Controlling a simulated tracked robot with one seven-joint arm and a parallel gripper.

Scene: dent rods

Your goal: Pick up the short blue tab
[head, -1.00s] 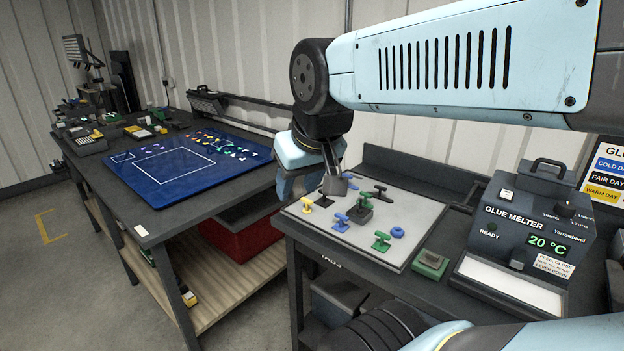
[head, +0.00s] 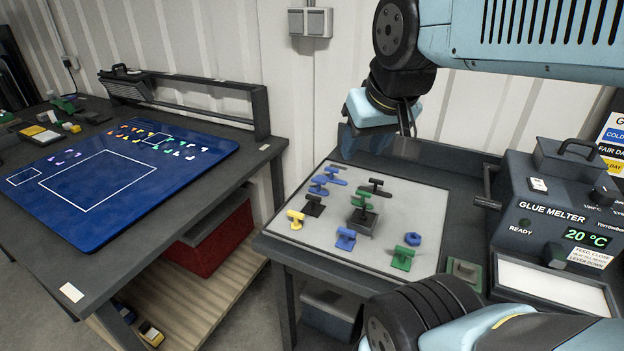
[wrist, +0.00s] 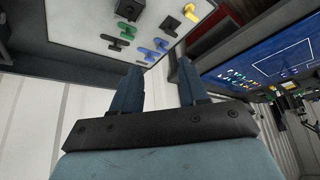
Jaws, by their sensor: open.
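Several blue tabs lie on the grey board. A group of blue tabs (head: 320,188) is at its back left, and these also show near the board edge in the wrist view (wrist: 162,43). Another blue tab (head: 345,239) stands nearer the front. I cannot tell for certain which is the short one. My gripper (wrist: 160,70) is open and empty, its two fingers apart with bare wall and board edge between them. In the head view it hangs near the wall behind the board, above and apart from the tabs; its fingertips are unclear there.
The grey board (head: 290,243) also bears a yellow tab (head: 296,218), black tabs (head: 376,188), a green tab (head: 403,258), a blue ring (head: 412,239) and a dark block (head: 361,222). The glue melter (head: 555,215) stands right. A blue mat (head: 140,185) lies on the left table.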

